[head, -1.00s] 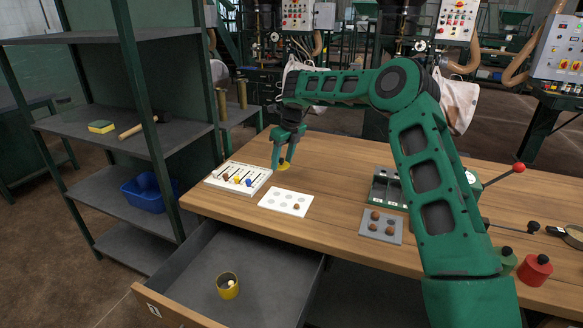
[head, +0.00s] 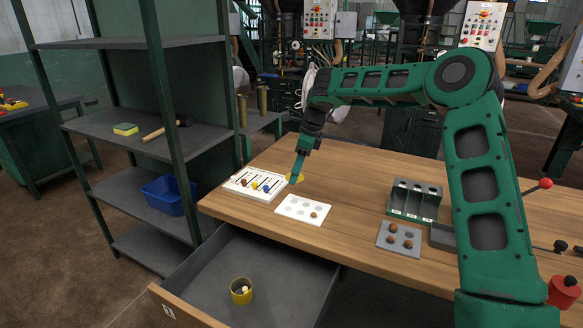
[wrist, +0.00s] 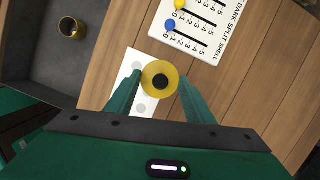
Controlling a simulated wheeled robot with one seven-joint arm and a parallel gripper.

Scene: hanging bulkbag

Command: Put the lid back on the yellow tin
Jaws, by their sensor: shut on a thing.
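The yellow tin (head: 241,291) stands open in the pulled-out drawer, with something pale inside it. It also shows in the wrist view (wrist: 71,28) at the upper left. The yellow lid (wrist: 160,80), round with a black knob, is between my fingertips in the wrist view. My gripper (head: 295,178) is shut on the lid and holds it over the table, near the slider board and the white card. In the head view the lid (head: 297,178) is partly hidden by my fingers.
The open drawer (head: 213,275) juts out below the table's left front edge. A white slider board (head: 256,185) and a white card with round spots (head: 303,210) lie on the table (head: 350,180). A grey plate with brown balls (head: 400,239) is farther right. A shelf rack (head: 150,140) stands left.

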